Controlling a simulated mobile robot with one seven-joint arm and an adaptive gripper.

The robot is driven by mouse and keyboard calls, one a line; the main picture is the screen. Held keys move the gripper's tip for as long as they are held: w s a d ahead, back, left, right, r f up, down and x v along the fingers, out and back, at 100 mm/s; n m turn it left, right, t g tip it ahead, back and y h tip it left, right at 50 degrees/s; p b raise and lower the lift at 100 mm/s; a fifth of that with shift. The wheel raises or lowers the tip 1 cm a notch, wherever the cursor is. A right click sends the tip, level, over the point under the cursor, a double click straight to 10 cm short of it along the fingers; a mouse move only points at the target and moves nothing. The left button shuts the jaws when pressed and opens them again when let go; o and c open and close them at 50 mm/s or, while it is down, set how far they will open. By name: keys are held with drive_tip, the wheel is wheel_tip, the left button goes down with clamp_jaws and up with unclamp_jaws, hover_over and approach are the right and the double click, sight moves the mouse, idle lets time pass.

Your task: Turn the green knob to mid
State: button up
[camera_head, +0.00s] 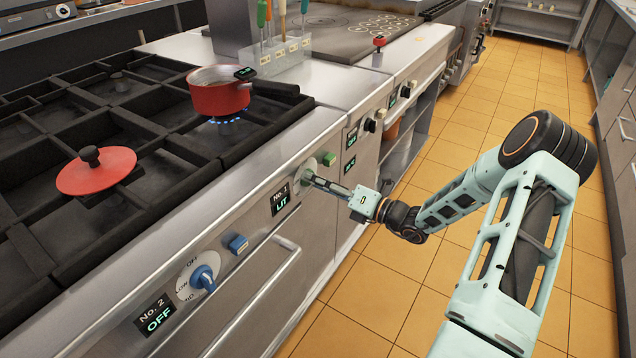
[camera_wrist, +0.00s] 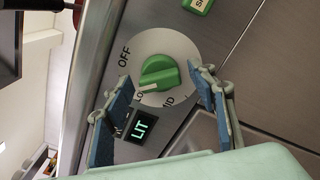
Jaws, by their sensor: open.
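The green knob (camera_wrist: 160,75) sits on a round white dial (camera_wrist: 181,48) marked OFF, LO and MID, seen up close in the wrist view. The knob's narrow end points toward the LO mark. A display (camera_wrist: 141,128) beside the dial reads LIT. My gripper (camera_wrist: 164,82) is open, with one blue-padded finger on each side of the knob in the picture. Gaps show between the pads and the knob, and I cannot tell the depth. In the head view my gripper (camera_head: 313,181) reaches the front panel at the dial and mostly hides the knob.
A red pot (camera_head: 218,98) stands over a blue flame (camera_head: 228,122) on the stove. A red lid (camera_head: 96,170) lies nearer. A blue knob (camera_head: 203,279), a blue button (camera_head: 238,244), a green button (camera_head: 329,159) and an oven handle (camera_head: 262,285) are on the front. The tiled floor is clear.

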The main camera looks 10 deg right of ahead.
drive_tip(key=shift+c, duration=0.6)
drive_tip(key=c, duration=1)
drive_tip(key=shift+c, duration=0.2)
drive_tip(key=shift+n, duration=0.3)
drive_tip(key=shift+n+b, duration=1.85)
drive_tip(key=shift+n, duration=5.75)
